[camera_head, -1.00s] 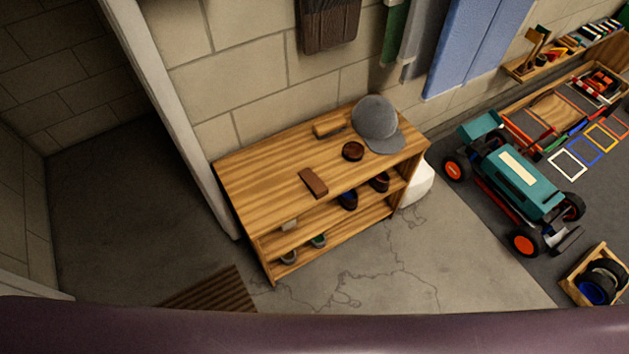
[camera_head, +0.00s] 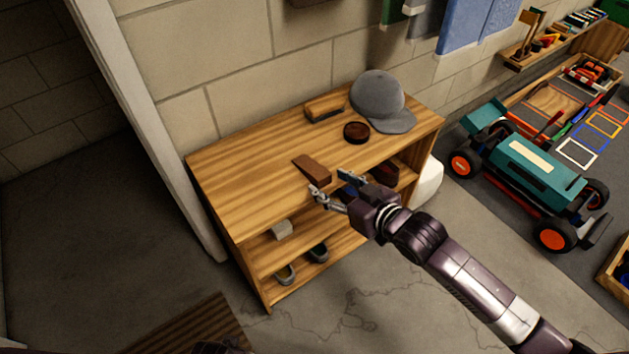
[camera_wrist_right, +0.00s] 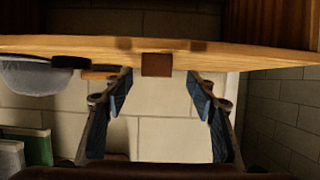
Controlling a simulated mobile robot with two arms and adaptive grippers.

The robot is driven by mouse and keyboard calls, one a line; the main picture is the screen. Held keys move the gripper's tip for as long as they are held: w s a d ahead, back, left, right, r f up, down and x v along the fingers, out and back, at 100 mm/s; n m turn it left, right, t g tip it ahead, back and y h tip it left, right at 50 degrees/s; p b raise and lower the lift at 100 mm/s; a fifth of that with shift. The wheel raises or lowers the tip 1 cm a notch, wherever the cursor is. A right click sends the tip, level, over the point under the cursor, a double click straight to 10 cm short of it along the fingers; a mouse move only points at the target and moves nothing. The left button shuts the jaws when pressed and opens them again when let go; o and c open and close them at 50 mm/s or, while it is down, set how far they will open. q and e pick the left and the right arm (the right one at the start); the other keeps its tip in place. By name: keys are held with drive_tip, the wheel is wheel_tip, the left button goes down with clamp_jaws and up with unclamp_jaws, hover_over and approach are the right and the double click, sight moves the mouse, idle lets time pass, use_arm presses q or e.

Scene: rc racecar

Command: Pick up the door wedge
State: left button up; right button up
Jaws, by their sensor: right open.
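The door wedge (camera_head: 312,170) is a reddish-brown block lying on the top of the wooden shelf unit, near its front edge. My right gripper (camera_head: 328,184) is open and empty, just in front of the wedge, with its fingers pointing toward it. In the right wrist view, which appears upside down, the wedge (camera_wrist_right: 156,65) shows as a small brown square between the two open blue-padded fingers (camera_wrist_right: 160,80), beyond their tips. My left gripper cannot be made out in any view.
The wooden shelf unit (camera_head: 235,178) also bears a grey cap (camera_head: 378,95), a round dark dish (camera_head: 356,132) and a wooden brush (camera_head: 324,107) behind the wedge. Shoes (camera_head: 318,252) sit on lower shelves. A teal toy car (camera_head: 535,170) stands right.

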sight(319, 171)
drive_tip(key=shift+w+a+r, duration=0.1)
drive_tip(key=shift+w+a, duration=0.1)
drive_tip(key=shift+a, duration=0.1)
drive_tip(key=shift+x, duration=0.95)
drive_tip(key=shift+w+r+b+x, duration=0.15)
drive_tip(key=shift+b+x, duration=0.1)
drive_tip(key=shift+x, duration=0.65)
drive_tip(key=shift+w+r+b+x, duration=0.1)
drive_tip(key=shift+b+x, duration=0.2)
drive_tip(key=shift+x, duration=0.6)
drive_tip(key=shift+w+r+b+x, duration=0.15)
drive_tip(key=shift+b+x, duration=0.1)
drive_tip(key=shift+x, duration=0.65)
use_arm(q)
drive_tip(key=w+r, duration=0.2)
drive_tip(key=r, duration=0.3)
drive_tip(key=shift+w+d, duration=0.15)
drive_tip(key=shift+w, duration=0.25)
use_arm(e)
drive_tip(key=shift+d, duration=0.2)
drive_tip(key=c, duration=1.3)
